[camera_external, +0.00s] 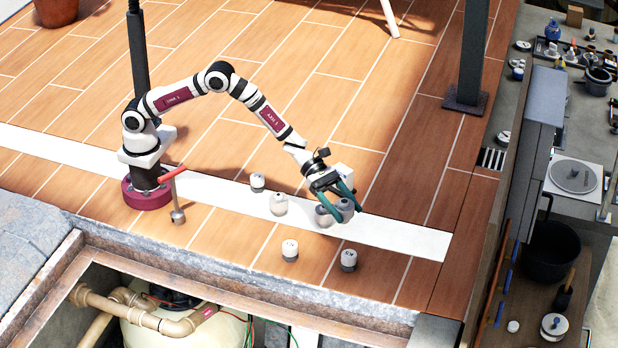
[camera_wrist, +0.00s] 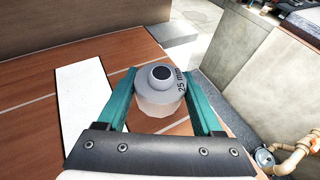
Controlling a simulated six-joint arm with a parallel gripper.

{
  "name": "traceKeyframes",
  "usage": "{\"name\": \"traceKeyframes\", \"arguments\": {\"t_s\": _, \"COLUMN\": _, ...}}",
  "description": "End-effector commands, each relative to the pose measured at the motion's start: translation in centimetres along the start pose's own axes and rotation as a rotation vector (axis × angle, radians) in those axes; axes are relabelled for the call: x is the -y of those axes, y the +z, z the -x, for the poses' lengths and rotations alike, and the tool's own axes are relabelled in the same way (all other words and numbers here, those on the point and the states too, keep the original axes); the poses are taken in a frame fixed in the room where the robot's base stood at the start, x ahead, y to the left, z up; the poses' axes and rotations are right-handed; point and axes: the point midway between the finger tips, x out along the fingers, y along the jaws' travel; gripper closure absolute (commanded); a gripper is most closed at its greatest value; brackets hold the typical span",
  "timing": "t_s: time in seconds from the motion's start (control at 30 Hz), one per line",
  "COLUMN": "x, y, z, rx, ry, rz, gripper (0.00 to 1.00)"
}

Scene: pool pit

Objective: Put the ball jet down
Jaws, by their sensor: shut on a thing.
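The ball jet (camera_wrist: 160,88) is a grey round fitting with a black-ringed eye in its middle and "25 mm" on its side. In the wrist view it sits between the two teal fingers of my gripper (camera_wrist: 162,92), which is shut on it. In the external view my gripper (camera_external: 341,202) points down over the white strip, with the held jet (camera_external: 345,205) partly hidden by the fingers. Whether the held jet touches the deck cannot be told.
Several similar fittings stand around: one (camera_external: 324,216) close beside my gripper, one (camera_external: 279,204) on the strip, one (camera_external: 258,182) behind it, and two in front, at left (camera_external: 290,250) and right (camera_external: 348,260). The open pit lies in front. The strip's right end (camera_external: 420,243) is clear.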

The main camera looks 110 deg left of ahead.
Motion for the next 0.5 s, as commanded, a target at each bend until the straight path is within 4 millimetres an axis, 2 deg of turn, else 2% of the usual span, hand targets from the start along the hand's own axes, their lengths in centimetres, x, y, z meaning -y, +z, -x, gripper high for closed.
{"name": "traceKeyframes", "arguments": {"t_s": 0.07, "x": 0.9, "y": 0.5, "z": -1.0, "rx": 0.000, "ry": -0.008, "rz": -0.004, "gripper": 0.86}}
{"name": "traceKeyframes", "arguments": {"t_s": 0.17, "x": -0.1, "y": -0.2, "z": -1.6, "rx": -0.001, "ry": -0.009, "rz": -0.003, "gripper": 0.86}}
{"name": "traceKeyframes", "arguments": {"t_s": 0.4, "x": -7.4, "y": -4.8, "z": -2.7, "rx": -0.002, "ry": -0.008, "rz": -0.004, "gripper": 0.86}}
{"name": "traceKeyframes", "arguments": {"t_s": 0.5, "x": -9.3, "y": -5.8, "z": -3.0, "rx": -0.001, "ry": -0.010, "rz": -0.004, "gripper": 0.86}}
